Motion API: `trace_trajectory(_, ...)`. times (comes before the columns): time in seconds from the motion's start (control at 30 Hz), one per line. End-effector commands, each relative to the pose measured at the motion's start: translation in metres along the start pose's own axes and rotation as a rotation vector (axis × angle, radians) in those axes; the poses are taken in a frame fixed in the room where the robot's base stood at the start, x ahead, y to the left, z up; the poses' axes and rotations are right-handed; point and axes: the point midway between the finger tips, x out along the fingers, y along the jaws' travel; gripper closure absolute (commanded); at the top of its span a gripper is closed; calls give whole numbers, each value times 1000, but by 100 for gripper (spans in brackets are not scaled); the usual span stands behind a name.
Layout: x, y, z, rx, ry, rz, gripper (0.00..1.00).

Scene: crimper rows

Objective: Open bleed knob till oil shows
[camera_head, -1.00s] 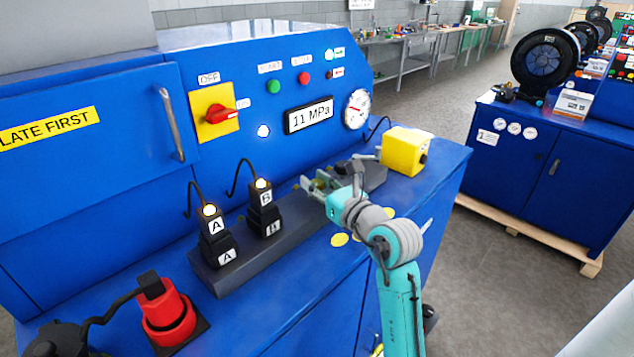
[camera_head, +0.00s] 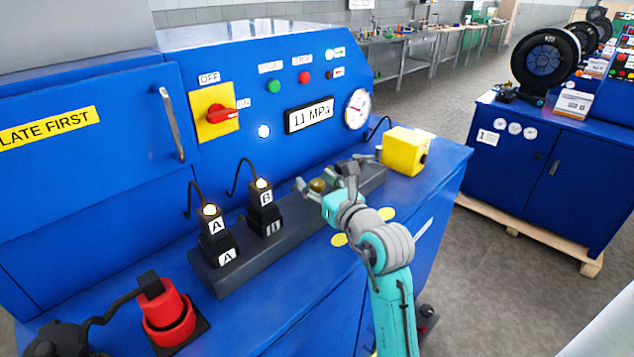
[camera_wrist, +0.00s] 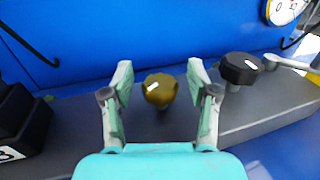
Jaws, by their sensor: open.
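In the wrist view a brass-coloured knob (camera_wrist: 160,90) with a white mark stands on the dark grey block (camera_wrist: 240,112). It also shows small in the head view (camera_head: 318,185). My gripper (camera_wrist: 158,82) is open, with one finger on each side of the brass knob and a visible gap to it on both sides. In the head view my gripper (camera_head: 312,188) is at the block's right half. A black knob (camera_wrist: 241,68) with a white mark stands right of the brass one, beside a grey lever (camera_wrist: 290,63). I see no oil.
Black plugs A (camera_head: 216,238) and B (camera_head: 263,207) stand left on the block. A yellow box (camera_head: 404,151) stands to the right. The blue panel behind carries a display (camera_head: 309,115) reading 11 MPa, a gauge (camera_head: 357,109) and a red switch (camera_head: 221,115). A red plug (camera_head: 168,315) is at front left.

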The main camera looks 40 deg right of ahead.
Motion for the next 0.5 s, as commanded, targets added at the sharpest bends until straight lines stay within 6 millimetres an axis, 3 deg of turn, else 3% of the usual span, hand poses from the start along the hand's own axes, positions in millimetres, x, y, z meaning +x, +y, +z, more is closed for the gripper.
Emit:
trace_trajectory(0.17,-9,0,0,0,1,-1,41)
trace_trajectory(0.5,-59,0,-1,1,1,-1,41)
